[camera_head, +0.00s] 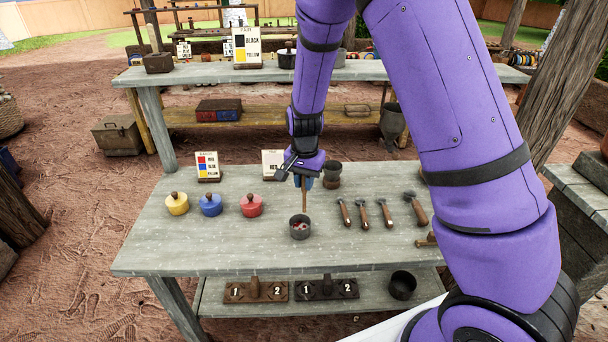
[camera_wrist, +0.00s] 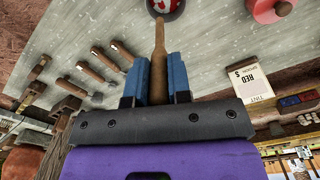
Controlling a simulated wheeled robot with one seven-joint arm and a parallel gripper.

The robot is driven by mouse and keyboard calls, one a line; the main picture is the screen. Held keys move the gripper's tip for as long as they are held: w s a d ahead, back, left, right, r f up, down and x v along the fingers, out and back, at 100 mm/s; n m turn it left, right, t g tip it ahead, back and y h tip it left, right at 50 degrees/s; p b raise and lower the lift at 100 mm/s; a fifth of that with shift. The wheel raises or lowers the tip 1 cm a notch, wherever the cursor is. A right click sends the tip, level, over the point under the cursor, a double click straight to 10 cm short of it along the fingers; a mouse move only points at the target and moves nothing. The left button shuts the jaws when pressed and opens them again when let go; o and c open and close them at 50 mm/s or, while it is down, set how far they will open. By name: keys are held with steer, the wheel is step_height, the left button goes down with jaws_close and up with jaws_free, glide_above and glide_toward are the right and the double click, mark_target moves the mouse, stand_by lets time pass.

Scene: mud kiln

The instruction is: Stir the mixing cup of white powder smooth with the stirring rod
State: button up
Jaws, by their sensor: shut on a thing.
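The mixing cup (camera_head: 300,228) is a small dark cup on the near middle of the table. Its contents show red and pale patches, not plain white; the cup also shows at the top of the wrist view (camera_wrist: 166,8). My gripper (camera_head: 304,182) is above and just behind the cup, its blue fingers shut on the wooden stirring rod (camera_wrist: 159,60). In the head view the rod (camera_head: 304,200) hangs down toward the cup. In the wrist view its far end reaches the cup's mouth. I cannot tell how deep the tip sits.
Yellow (camera_head: 177,204), blue (camera_head: 210,205) and red (camera_head: 251,205) lidded pots stand left of the cup. Several wooden-handled tools (camera_head: 364,214) lie to the right. A dark cup (camera_head: 332,174) and a card (camera_head: 273,163) stand behind. The table's front (camera_head: 250,262) is clear.

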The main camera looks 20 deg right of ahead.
mark_target(305, 203)
steer(key=shift+f, duration=4.05)
